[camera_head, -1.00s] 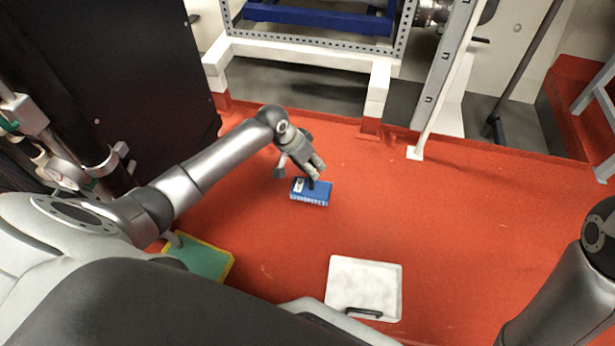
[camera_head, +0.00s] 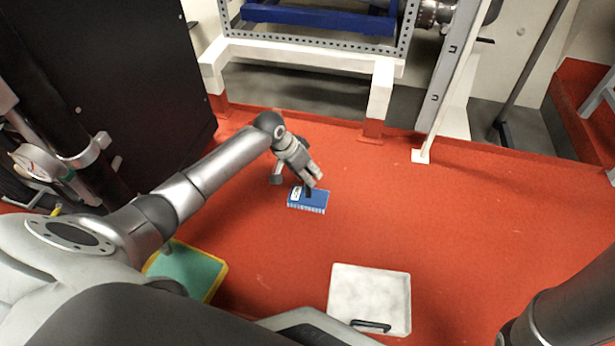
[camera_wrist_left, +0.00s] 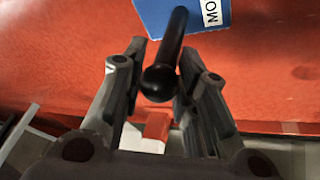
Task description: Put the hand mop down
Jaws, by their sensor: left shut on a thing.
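The hand mop (camera_head: 307,203) is a blue block with a white label, pale bristles along its lower edge and a black upright handle. It is over the red floor in the middle of the head view; I cannot tell whether its bristles touch the floor. My left gripper (camera_head: 314,182) is shut on the black handle above the block. In the left wrist view the handle's round black end (camera_wrist_left: 159,83) sits between the two fingers (camera_wrist_left: 155,95), with the blue block (camera_wrist_left: 150,15) beyond it. My right gripper is out of view.
A white square panel with a black handle (camera_head: 370,290) lies on the red floor at the front. A green panel with a yellow rim (camera_head: 190,268) lies at the front left. A white-footed rack (camera_head: 310,52) stands behind, a black cabinet (camera_head: 110,85) at left. Floor right of the mop is clear.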

